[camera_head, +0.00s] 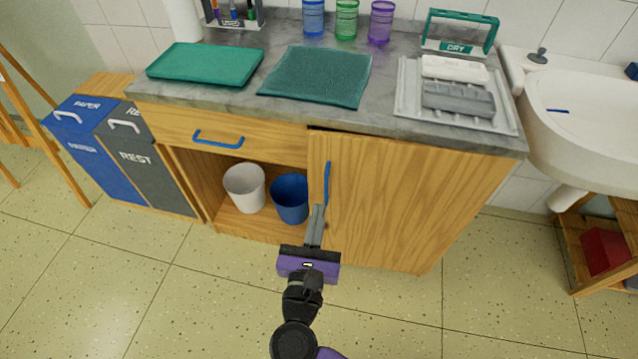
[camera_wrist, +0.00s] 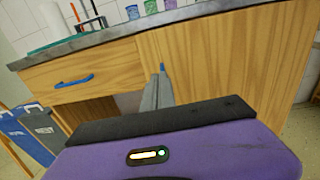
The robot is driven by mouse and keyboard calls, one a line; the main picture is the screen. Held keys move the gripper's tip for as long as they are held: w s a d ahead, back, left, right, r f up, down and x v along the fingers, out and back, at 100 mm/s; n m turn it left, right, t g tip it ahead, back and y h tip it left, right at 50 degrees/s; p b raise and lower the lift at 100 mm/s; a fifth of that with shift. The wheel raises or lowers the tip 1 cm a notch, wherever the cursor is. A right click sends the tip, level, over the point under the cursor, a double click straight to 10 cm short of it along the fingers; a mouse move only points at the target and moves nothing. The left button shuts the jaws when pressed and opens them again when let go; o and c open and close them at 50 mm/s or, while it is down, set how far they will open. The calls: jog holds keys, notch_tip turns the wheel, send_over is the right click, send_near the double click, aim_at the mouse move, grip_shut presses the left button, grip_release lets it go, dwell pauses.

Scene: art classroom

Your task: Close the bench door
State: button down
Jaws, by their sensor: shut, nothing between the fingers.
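The bench door (camera_head: 400,200) is the plain wooden panel on the right half of the bench, with a vertical blue handle (camera_head: 327,184) near its left edge. A thin dark gap shows along its top, so it looks slightly ajar; how far is hard to tell. My gripper (camera_head: 318,210) is shut and empty, its fingertips at the lower end of the handle, in front of the door's left edge. I cannot tell whether they touch. In the wrist view the fingers (camera_wrist: 157,92) hide most of the handle; its blue top (camera_wrist: 162,68) shows just above them, with the door (camera_wrist: 225,65) behind.
Left of the door is an open compartment with a white bin (camera_head: 245,187) and a blue bin (camera_head: 290,198), below a drawer (camera_head: 218,131). Paper and rest waste bins (camera_head: 140,160) stand at left, a sink (camera_head: 585,120) at right. The floor in front is clear.

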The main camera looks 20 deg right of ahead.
aim_at(329, 157)
jog(key=x, duration=1.3)
jog(key=shift+w+d+b, duration=0.1)
jog(key=shift+w+b, duration=0.1)
jog(key=shift+b, duration=0.2)
